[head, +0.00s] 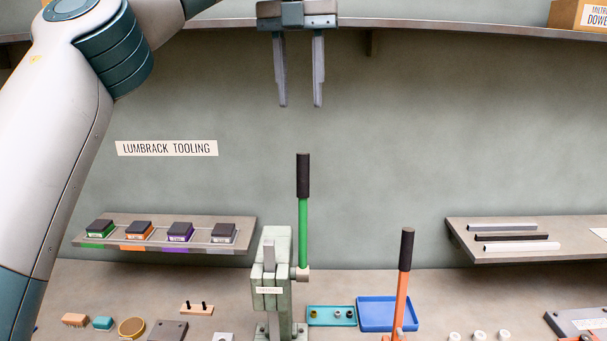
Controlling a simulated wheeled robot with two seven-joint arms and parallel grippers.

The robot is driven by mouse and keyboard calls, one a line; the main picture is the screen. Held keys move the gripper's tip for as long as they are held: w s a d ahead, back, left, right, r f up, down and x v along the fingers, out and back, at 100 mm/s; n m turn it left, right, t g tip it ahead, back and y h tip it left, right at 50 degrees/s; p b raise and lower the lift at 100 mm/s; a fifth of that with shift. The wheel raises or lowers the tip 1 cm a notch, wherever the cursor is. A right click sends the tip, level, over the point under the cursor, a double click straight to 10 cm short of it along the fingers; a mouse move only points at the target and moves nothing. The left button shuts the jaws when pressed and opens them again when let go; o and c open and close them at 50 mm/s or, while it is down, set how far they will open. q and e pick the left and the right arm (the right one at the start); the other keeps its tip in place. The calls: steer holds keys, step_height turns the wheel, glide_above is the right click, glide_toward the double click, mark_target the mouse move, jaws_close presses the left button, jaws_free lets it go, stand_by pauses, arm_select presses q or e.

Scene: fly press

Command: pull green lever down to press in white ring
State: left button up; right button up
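The green lever (303,230) stands upright on the right side of the pale green press (273,290), with a black grip (303,175) at its top. My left gripper (300,104) is open and empty, pointing down above the black grip, with a gap between them. Several small white rings (478,335) lie on the bench at the lower right. I cannot tell whether a ring sits in the press; its base is cut by the bottom edge. My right gripper is out of view.
An orange lever (402,290) with a black grip stands to the right. A teal tray (318,316) and a blue tray (376,300) lie between the levers. Shelves hold colored blocks (180,231) at left and bars (510,237) at right. The wall space around the gripper is clear.

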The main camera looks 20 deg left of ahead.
mark_target(303, 174)
arm_select(q)
steer(key=f+p, duration=0.1)
steer(key=f, duration=0.4)
steer(key=f+p, duration=0.2)
steer(key=f, duration=0.3)
steer(key=f+p, duration=0.1)
steer(key=f, duration=0.5)
steer(key=shift+d+p, duration=0.25)
steer(key=shift+p, duration=0.05)
jaws_close()
